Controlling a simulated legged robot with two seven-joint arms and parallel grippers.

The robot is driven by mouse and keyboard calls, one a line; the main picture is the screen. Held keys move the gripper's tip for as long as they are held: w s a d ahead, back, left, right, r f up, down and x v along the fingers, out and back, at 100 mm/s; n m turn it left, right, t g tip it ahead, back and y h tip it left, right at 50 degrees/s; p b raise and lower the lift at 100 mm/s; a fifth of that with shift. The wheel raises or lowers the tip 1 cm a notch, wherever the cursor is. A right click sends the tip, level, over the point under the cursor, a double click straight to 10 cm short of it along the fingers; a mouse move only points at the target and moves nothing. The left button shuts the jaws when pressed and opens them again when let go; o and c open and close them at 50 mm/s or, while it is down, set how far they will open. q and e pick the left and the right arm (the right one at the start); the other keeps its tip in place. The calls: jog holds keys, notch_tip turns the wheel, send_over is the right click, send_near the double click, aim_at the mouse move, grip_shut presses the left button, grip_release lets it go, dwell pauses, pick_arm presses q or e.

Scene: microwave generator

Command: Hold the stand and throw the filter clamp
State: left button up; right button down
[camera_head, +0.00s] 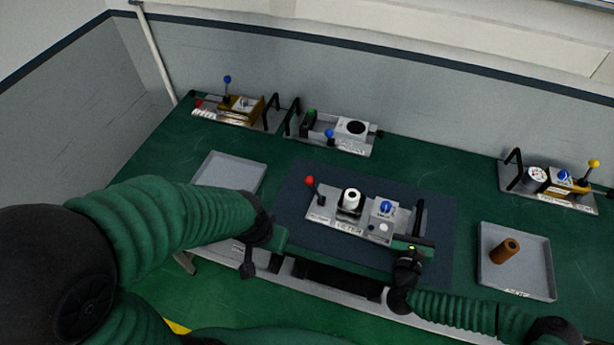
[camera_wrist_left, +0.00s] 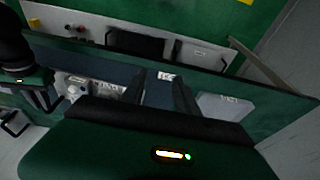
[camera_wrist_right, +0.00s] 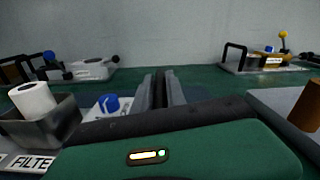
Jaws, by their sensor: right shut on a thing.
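The filter stand (camera_head: 325,214) is a grey metal plate on the dark mat in the middle of the table. It carries a white cylindrical filter (camera_head: 351,197), a blue knob (camera_head: 386,207) and, at its left end, a clamp lever with a red ball (camera_head: 310,181). My right gripper (camera_head: 418,231) is at the stand's right end, shut on the dark handle there; the gripper hides much of the grip. The filter also shows in the right wrist view (camera_wrist_right: 33,100). My left gripper (camera_wrist_left: 160,92) is open and empty, left of and in front of the stand, apart from the lever.
An empty grey tray (camera_head: 230,172) lies on the left. A right tray (camera_head: 515,285) holds a brown cylinder (camera_head: 505,250). Other lever stands are at the back left (camera_head: 235,110), back middle (camera_head: 340,133) and back right (camera_head: 550,186).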

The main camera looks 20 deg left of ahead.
pick_arm(q)
jog(key=shift+s+d+f, duration=0.1)
jog(key=shift+d, duration=0.1)
jog(key=shift+c, duration=0.3)
dwell(0.3)
jog(key=shift+c, duration=1.2)
jog(key=w+a+n, duration=0.1)
jog(key=w+n, duration=0.2)
jog(key=w, duration=0.1)
jog(key=w+a+r+n, duration=0.1)
jog(key=w+n, duration=0.2)
jog(key=w, duration=0.1)
jog(key=w+a+n+h, duration=0.1)
jog(key=w+n, duration=0.1)
jog(key=w, duration=0.2)
jog(key=shift+w+r+n+g, duration=0.2)
jog(key=shift+w+n+g, duration=0.1)
jog(key=shift+n+g, duration=0.1)
grip_shut()
jog(key=w+a+n+h, duration=0.35)
jog(key=w+n, duration=0.55)
jog(key=w, duration=0.3)
jog(key=a+x, duration=0.1)
jog(key=x, duration=0.9)
jog(key=shift+f, duration=0.35)
jog(key=shift+a, duration=0.1)
